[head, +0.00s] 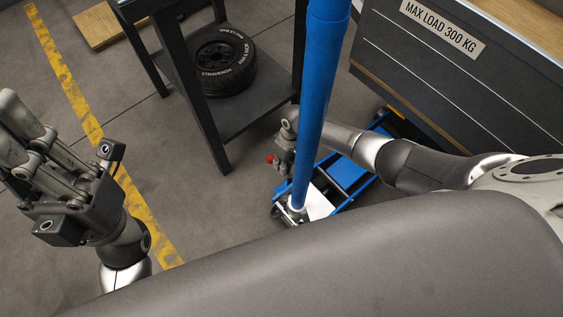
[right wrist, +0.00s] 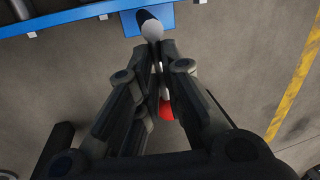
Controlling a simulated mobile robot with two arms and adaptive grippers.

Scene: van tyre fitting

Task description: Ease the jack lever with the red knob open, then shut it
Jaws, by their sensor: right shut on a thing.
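The blue jack (head: 350,172) stands on the floor at the centre right of the head view. A tall blue pole (head: 318,95) rises from its front end. The lever's red knob (head: 270,159) shows just left of the pole, and also between the fingers in the right wrist view (right wrist: 166,109). My right gripper (head: 283,152) is shut on the lever, with the knob on the palm side of its fingertips (right wrist: 159,50). The fingers hide most of the lever, and its angle is hard to tell. My left gripper (head: 18,135) is open, empty and away from the jack.
A dark metal stand (head: 225,125) with a tyre (head: 222,62) on its lower shelf is left of the pole. A grey cabinet marked MAX LOAD 300 KG (head: 445,70) is at the right. A yellow floor line (head: 75,95) crosses clear floor at the left.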

